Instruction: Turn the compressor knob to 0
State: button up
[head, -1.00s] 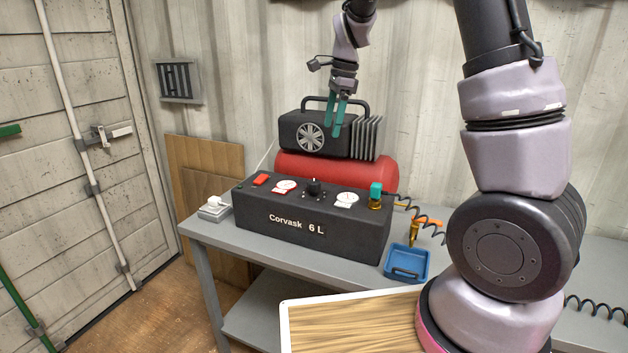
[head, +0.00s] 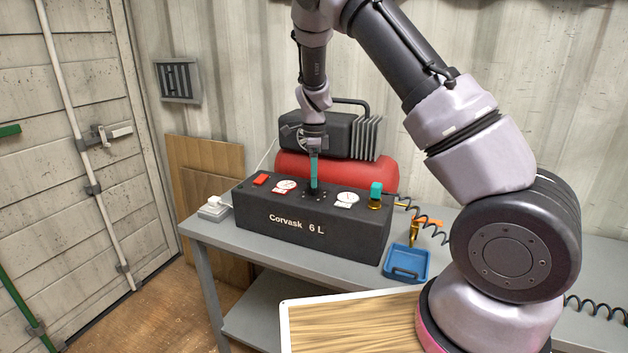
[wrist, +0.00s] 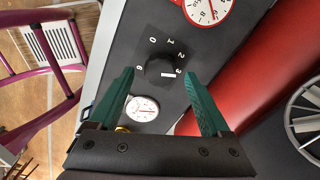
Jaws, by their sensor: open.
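The black compressor panel box (head: 270,230), marked "Corvask 6 L", stands on the grey bench. Its black knob (wrist: 158,65) sits on a dial with white numerals in the wrist view. The white mark on the knob points toward the 3; the 0 lies at the dial's upper side in that view. My gripper (wrist: 159,73) is open, with one teal finger on each side of the knob and visible gaps to it. In the head view my gripper (head: 314,188) points straight down at the dial and hides most of the knob.
Gauges flank the knob, one on the left (head: 287,185) and one on the right (head: 346,198). A red switch (head: 260,179) and a teal-topped brass fitting (head: 376,194) are also on top. The red tank (head: 385,176) lies behind. A blue tray (head: 407,264) sits at the right.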

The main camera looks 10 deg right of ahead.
jog(key=shift+f, duration=1)
jog(key=shift+c, duration=0.3)
grip_shut()
